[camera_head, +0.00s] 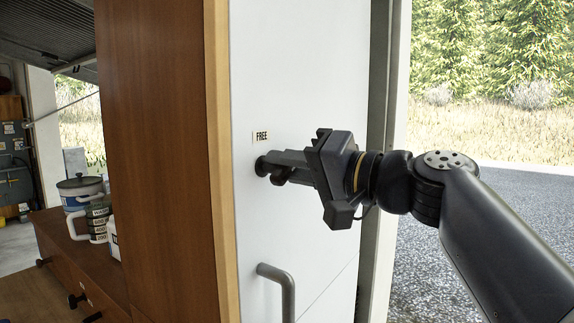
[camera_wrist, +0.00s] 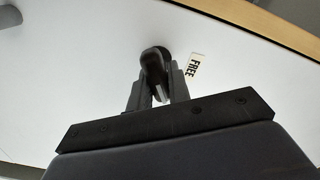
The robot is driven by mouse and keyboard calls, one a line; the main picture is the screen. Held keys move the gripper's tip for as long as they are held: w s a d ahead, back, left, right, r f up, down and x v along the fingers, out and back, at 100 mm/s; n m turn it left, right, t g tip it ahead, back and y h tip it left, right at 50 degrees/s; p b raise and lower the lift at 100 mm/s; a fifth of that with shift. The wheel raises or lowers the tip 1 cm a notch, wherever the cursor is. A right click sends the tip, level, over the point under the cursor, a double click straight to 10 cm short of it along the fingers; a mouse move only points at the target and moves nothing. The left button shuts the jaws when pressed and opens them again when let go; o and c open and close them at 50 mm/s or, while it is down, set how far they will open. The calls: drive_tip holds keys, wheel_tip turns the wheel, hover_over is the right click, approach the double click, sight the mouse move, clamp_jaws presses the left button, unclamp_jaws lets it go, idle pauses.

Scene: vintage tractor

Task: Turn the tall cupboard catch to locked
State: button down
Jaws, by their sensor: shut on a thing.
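The tall cupboard has a white door (camera_head: 300,75) with a wood-coloured edge. The dark catch (camera_head: 262,166) sits on the door just below a small label reading FREE (camera_head: 262,136). My gripper (camera_head: 272,170) reaches in from the right and is shut on the catch. In the wrist view, the catch (camera_wrist: 154,60) is a dark rounded knob between my fingers (camera_wrist: 157,92), with the FREE label (camera_wrist: 194,65) beside it. My fingers hide part of the catch, and no LOCKED label shows.
A grey bar handle (camera_head: 288,290) sticks out from the door below my gripper. A brown wooden side panel (camera_head: 160,150) stands at the left. Pots and mugs (camera_head: 82,190) stand on a low wooden cabinet farther left. Open ground (camera_head: 500,205) lies at the right.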

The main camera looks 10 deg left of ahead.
drive_tip(key=m, duration=0.3)
drive_tip(key=shift+p, duration=0.35)
drive_tip(key=shift+f+m+p, duration=0.15)
drive_tip(key=shift+m+p, duration=0.25)
drive_tip(key=shift+m, duration=1.3)
drive_tip(key=c, duration=1.3)
unclamp_jaws()
drive_tip(key=b+v, duration=0.3)
drive_tip(key=v, duration=0.8)
drive_tip(key=shift+w+f, duration=0.1)
drive_tip(key=shift+f, duration=0.05)
drive_tip(key=shift+a, duration=0.15)
